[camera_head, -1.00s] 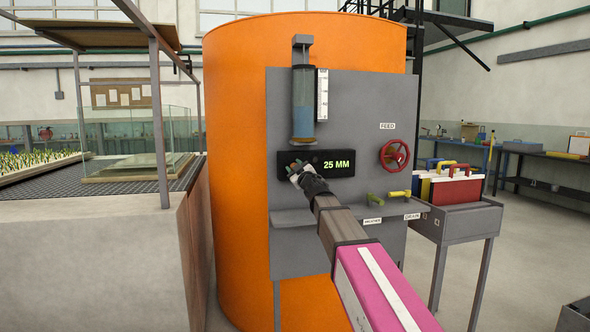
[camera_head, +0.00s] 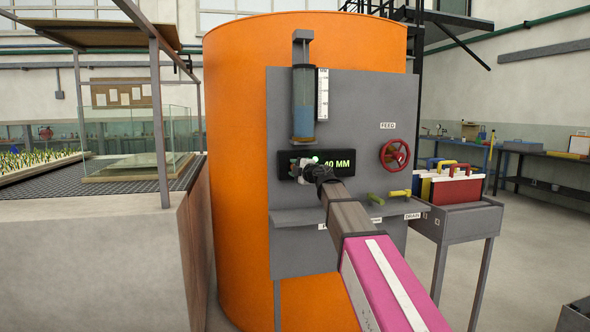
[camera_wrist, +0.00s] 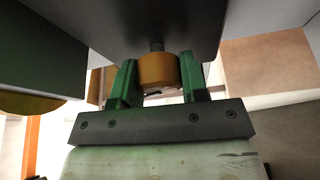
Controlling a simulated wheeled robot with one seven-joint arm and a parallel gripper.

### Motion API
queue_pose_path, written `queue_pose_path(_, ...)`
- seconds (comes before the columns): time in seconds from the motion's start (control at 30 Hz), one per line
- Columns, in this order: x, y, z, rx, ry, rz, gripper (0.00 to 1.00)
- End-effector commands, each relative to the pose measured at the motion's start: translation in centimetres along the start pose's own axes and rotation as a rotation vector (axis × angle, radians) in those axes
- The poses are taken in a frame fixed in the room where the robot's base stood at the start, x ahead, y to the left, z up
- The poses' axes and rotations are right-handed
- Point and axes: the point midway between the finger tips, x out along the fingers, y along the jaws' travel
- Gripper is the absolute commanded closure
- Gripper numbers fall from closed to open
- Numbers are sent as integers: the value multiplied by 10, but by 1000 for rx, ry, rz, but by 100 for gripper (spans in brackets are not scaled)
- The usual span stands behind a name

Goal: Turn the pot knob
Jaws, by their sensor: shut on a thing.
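In the wrist view, a short, round, orange-brown knob (camera_wrist: 157,70), taken to be the pot knob, sits on a dark stem under a dark grey body. The green fingers of my gripper (camera_wrist: 160,80) are shut on it, one on each side. In the head view, my gripper (camera_head: 303,168) is at the panel, below the clear tube (camera_head: 304,103) and in front of the display (camera_head: 347,163). It hides the knob and part of the display, which reads 40 MM. Blue liquid fills much of the tube.
The grey panel (camera_head: 350,105) stands against a big orange tank (camera_head: 235,120). A red feed wheel (camera_head: 394,154) and green and yellow valve handles (camera_head: 398,193) are to the right. A grey shelf (camera_head: 300,218) juts out below. A cart (camera_head: 470,220) stands at right.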

Motion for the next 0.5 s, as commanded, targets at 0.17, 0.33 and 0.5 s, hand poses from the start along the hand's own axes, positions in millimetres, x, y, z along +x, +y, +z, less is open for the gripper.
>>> queue_pose_path(0.17, 0, -1, -1, -58, 2, -25, 83)
queue_pose_path(0.33, 0, -1, -1, -84, 2, -37, 83)
queue_pose_path(0.5, 0, -2, -1, -90, 3, -39, 83)
